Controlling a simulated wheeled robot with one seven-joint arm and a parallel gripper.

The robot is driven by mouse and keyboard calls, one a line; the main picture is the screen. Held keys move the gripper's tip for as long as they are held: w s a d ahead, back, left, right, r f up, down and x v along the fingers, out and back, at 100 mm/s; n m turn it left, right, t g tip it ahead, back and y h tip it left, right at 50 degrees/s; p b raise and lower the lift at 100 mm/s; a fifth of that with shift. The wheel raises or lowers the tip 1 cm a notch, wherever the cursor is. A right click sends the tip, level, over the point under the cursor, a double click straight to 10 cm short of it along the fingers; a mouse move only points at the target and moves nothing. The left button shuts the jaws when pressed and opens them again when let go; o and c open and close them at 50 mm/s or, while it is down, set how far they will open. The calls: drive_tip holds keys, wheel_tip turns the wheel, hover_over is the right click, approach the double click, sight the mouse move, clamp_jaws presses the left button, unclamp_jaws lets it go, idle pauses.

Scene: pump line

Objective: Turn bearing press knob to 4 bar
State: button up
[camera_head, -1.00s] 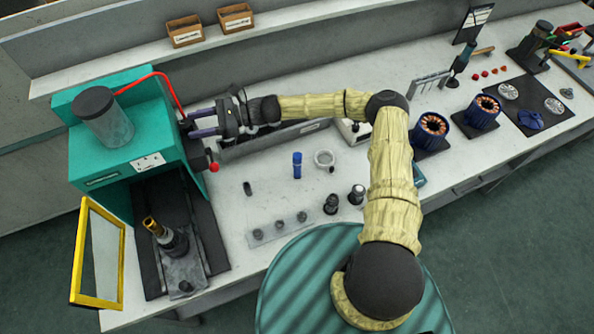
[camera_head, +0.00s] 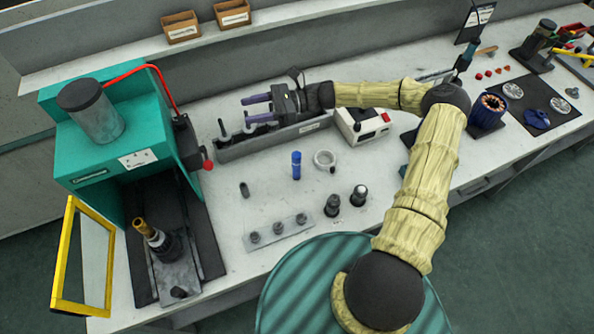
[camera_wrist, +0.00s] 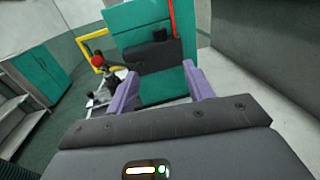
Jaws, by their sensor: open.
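The teal bearing press (camera_head: 120,160) stands at the left end of the bench and fills the middle of the wrist view (camera_wrist: 130,22). A black housing (camera_head: 188,145) with a red ball-ended lever (camera_head: 208,165) is on its right side; the housing also shows in the wrist view (camera_wrist: 155,55). I cannot make out the pressure knob or any bar scale. A small white panel (camera_head: 138,160) is on the press front, too small to read. My gripper (camera_head: 245,110) is open and empty, above the back of the bench, right of the press, its purple fingers pointing at it and clear of it.
A grey rack (camera_head: 262,146) with dark tools lies below my gripper. A white box (camera_head: 362,126), blue cylinder (camera_head: 296,166) and ring (camera_head: 325,158) stand to the right. The press's yellow-framed guard (camera_head: 66,258) is swung open. A red hose (camera_head: 160,76) arches over the press.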

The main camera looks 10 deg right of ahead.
drive_tip(key=s+a+f+n+g+h+b, duration=0.1)
drive_tip(key=s+a+f+n+g+h, duration=0.15)
drive_tip(key=s+f+n+h, duration=0.35)
drive_tip(key=s+d+f+n+t+h+b, duration=0.1)
drive_tip(key=s+d+n+t+h+b, duration=0.2)
drive_tip(key=s+d+n+h, duration=0.3)
drive_tip(key=shift+s+d+f+n+h+b, duration=0.2)
drive_tip(key=shift+s+d+n+h+b, duration=0.2)
drive_tip(key=shift+s+d+h, duration=1.8)
drive_tip(key=shift+w+d+y, duration=0.35)
drive_tip(key=shift+d+y, duration=0.1)
drive_tip(key=shift+y, duration=0.35)
drive_tip(key=s+d+r+n+t+h, duration=0.3)
drive_tip(key=s+d+r+n, duration=0.1)
drive_tip(key=d+r, duration=0.3)
drive_tip(key=shift+s+r+t, duration=0.35)
drive_tip(key=shift+s+r, duration=0.5)
drive_tip(key=shift+r, duration=0.05)
